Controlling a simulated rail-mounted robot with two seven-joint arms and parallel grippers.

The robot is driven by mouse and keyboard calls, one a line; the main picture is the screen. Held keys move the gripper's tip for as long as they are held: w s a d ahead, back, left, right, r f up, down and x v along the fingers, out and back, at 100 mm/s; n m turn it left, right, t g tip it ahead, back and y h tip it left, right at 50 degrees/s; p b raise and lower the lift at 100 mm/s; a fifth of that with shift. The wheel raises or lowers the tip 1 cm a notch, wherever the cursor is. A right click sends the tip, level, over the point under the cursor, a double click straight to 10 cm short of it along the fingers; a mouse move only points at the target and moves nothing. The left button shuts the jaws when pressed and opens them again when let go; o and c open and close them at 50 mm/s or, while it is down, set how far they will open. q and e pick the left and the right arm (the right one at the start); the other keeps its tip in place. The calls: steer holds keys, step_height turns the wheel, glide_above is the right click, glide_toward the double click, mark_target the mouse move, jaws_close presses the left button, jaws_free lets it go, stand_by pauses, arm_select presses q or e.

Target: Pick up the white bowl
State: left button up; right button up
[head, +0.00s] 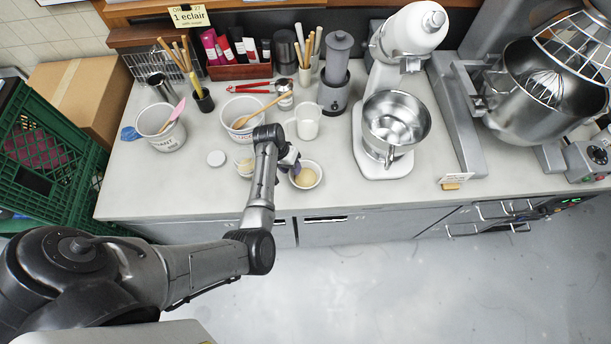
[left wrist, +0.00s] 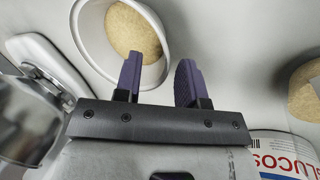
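A small white bowl (head: 308,186) with tan, grainy contents stands on the counter near its front edge, left of the white mixer. In the left wrist view the white bowl (left wrist: 92,40) is at the upper left, cut off by the top edge. My left gripper (head: 294,167) is at the bowl's left side. Its two purple fingers (left wrist: 159,78) are apart with nothing visible between them. One finger overlaps the bowl's near rim in the picture and the other is outside it; I cannot tell whether they touch it. My right gripper is not in view.
Left of my gripper are a small cup (head: 245,166), a white lid (head: 216,158) and a labelled tub with a wooden spoon (head: 243,136). A white jug (head: 307,124) stands behind the bowl. The mixer's steel bowl (head: 396,122) is to the right. The counter's front strip is clear.

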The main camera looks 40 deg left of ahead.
arm_select(q)
steer(key=shift+x, duration=1.05)
steer(key=shift+c, duration=0.2)
jaws_close()
